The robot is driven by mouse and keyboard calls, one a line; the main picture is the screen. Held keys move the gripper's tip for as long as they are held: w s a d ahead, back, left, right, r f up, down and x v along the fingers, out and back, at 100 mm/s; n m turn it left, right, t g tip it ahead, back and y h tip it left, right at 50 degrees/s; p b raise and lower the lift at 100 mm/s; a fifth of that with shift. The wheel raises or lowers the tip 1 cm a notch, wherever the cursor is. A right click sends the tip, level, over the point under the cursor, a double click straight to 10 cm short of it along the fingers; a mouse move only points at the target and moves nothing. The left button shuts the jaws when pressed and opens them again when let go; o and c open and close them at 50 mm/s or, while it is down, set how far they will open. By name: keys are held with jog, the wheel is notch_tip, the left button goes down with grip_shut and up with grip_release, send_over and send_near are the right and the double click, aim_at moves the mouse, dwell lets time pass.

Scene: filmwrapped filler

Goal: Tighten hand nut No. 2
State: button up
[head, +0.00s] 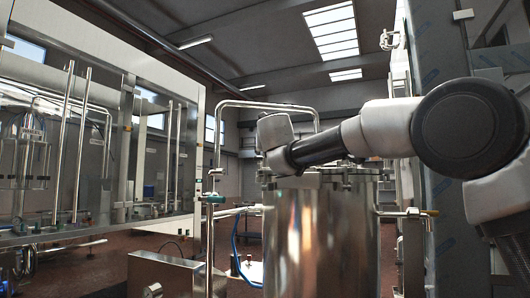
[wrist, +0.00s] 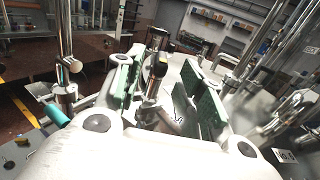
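In the wrist view, my gripper (wrist: 162,76) is open, its two green-padded fingers spread apart. A metal post with a dark upper part (wrist: 152,78), which looks like a hand nut on its bolt, stands between the fingers with a gap on both sides. Its number cannot be read, so I cannot tell whether it is No. 2. The steel vessel (head: 318,245) stands upright in the head view, with my arm reaching over its lid. My gripper's fingers and the hand nuts cannot be made out there.
A small numbered tag (wrist: 287,157) lies at the right in the wrist view, its figure unclear. A teal-handled valve (wrist: 57,115) and upright pipes stand to the left. In the head view, a bent steel pipe (head: 212,240) and a glass-fronted machine (head: 95,150) are left of the vessel.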

jog(key=w, duration=0.4)
jog(key=w+a, duration=0.1)
jog(key=w, duration=0.2)
grip_shut()
